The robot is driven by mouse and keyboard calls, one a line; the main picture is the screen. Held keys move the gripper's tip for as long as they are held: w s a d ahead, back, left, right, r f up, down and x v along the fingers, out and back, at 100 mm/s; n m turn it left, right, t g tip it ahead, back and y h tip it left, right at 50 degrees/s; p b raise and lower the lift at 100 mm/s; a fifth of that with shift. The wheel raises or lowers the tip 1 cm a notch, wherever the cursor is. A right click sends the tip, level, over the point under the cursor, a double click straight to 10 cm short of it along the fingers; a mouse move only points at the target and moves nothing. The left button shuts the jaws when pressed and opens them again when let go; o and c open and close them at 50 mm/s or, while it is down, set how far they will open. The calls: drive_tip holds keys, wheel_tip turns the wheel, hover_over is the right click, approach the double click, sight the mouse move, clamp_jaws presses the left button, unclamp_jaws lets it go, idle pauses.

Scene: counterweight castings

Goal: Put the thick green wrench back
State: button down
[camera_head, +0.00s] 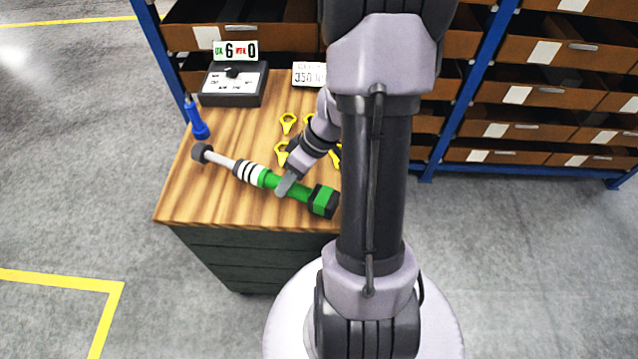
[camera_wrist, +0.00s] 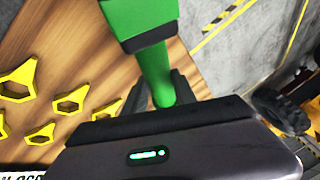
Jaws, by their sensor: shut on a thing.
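The thick green wrench (camera_head: 268,180) is a long tool with a green body, white and black bands, a grey shaft and a dark round head at its left end. It lies across the front of the wooden bench top (camera_head: 185,207) in the head view; I cannot tell whether it touches the wood. My gripper (camera_head: 284,186) is shut on its green body, near the black and green block at its right end. In the wrist view the green body (camera_wrist: 154,75) runs between the fingers of my gripper (camera_wrist: 160,98), with the block above.
Several yellow hexagonal pieces (camera_head: 288,122) lie on the bench behind the wrench. A blue tool (camera_head: 196,120) stands at the left edge. A dark box with a counter sign (camera_head: 234,84) and a white label plate (camera_head: 309,74) stand at the back. Shelves with bins (camera_head: 545,90) rise behind.

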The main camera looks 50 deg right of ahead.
sight(275, 179)
drive_tip(key=w, duration=0.1)
drive_tip(key=w+a, duration=0.1)
drive_tip(key=shift+w+a+f, duration=0.15)
drive_tip(key=shift+w+a, duration=0.15)
drive_tip(key=shift+w+a+f, duration=0.1)
drive_tip(key=shift+w+f, duration=0.05)
drive_tip(key=shift+f+b, duration=0.7)
drive_tip(key=shift+f, duration=0.9)
drive_tip(key=shift+f, duration=0.15)
drive_tip(key=c, duration=1)
unclamp_jaws()
